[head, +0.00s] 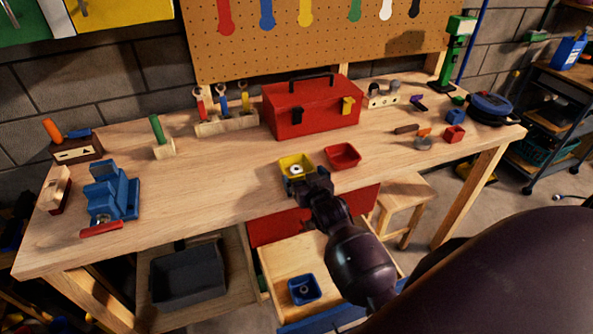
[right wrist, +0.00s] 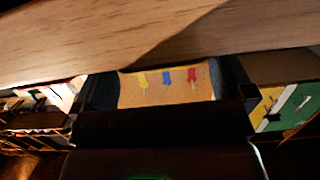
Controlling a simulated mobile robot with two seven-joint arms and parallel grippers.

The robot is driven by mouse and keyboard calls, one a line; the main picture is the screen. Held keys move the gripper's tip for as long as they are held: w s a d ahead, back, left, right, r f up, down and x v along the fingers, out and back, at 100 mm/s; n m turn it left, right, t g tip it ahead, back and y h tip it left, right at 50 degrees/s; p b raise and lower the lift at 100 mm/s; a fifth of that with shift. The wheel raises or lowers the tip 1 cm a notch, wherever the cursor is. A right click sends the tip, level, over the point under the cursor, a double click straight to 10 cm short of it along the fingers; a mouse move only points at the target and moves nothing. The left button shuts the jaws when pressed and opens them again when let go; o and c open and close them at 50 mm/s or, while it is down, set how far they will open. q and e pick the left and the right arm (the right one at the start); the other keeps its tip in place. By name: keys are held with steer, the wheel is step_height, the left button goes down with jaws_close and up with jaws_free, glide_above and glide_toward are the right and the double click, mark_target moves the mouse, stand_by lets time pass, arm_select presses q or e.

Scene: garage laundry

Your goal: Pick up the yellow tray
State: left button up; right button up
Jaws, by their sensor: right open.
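The yellow tray (head: 284,163) is a small square tray near the front edge of the workbench, with a small pale round item inside. My right gripper (head: 312,183) is at the bench's front edge, just in front of the tray, and covers its lower right part in the head view. In the right wrist view the two dark fingers of my right gripper (right wrist: 168,88) stand apart with nothing seen between them except the distant pegboard. The tray cannot be made out in that view. My left gripper is not in view.
A red tray (head: 343,156) sits close to the right of the yellow tray. A red toolbox (head: 312,107) stands behind both. A blue vise (head: 112,193) is at the left. Below, an open drawer (head: 283,262) holds a blue tray (head: 304,289). A wooden stool (head: 405,198) stands at right.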

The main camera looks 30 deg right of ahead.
mark_target(298, 172)
steer(key=shift+x, duration=2.2)
steer(key=shift+c, duration=0.5)
steer(key=c, duration=0.5)
step_height(298, 172, up, 20)
steer(key=shift+p, duration=0.5)
